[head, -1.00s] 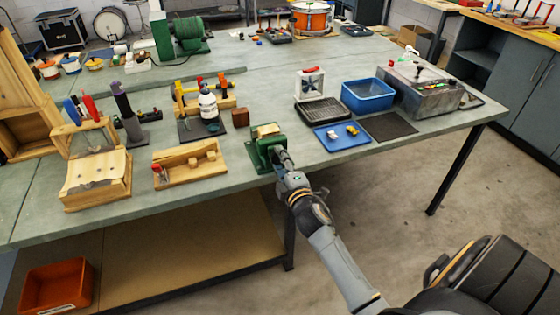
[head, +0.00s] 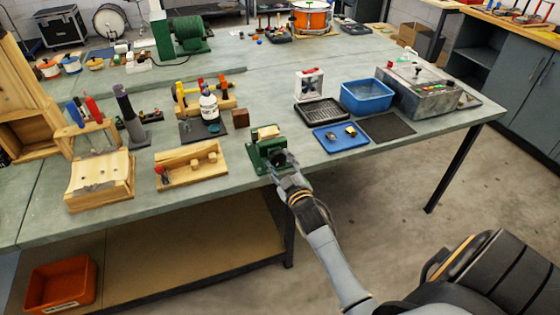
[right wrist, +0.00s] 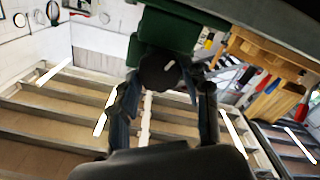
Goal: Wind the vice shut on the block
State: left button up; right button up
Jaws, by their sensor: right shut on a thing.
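The green vice (head: 258,158) stands at the front edge of the bench, and it fills the top of the right wrist view (right wrist: 168,28). A light wooden block (head: 268,131) sits at the top of the vice, between its jaws; whether a gap is left there is too small to tell. My right gripper (head: 281,163) is at the front of the vice. In the right wrist view its fingers (right wrist: 162,75) are on both sides of the dark round vice handle (right wrist: 158,72) and shut on it. My left gripper is not in view.
A wooden tray (head: 222,172) with small blocks lies left of the vice. A blue tray (head: 358,146) with small parts lies to the right. A dark wooden cube (head: 240,118) and a white bottle (head: 209,107) stand behind. Open floor lies in front of the bench.

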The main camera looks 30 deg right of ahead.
jog(key=shift+s+f+m, duration=0.1)
jog(key=shift+f+m, duration=0.25)
jog(key=shift+m, duration=0.35)
jog(key=shift+f, duration=0.1)
jog(key=o, duration=1)
jog(key=shift+o, duration=0.8)
jog(key=shift+s, duration=0.1)
jog(key=shift+r, duration=0.3)
jog(key=v, duration=1.2)
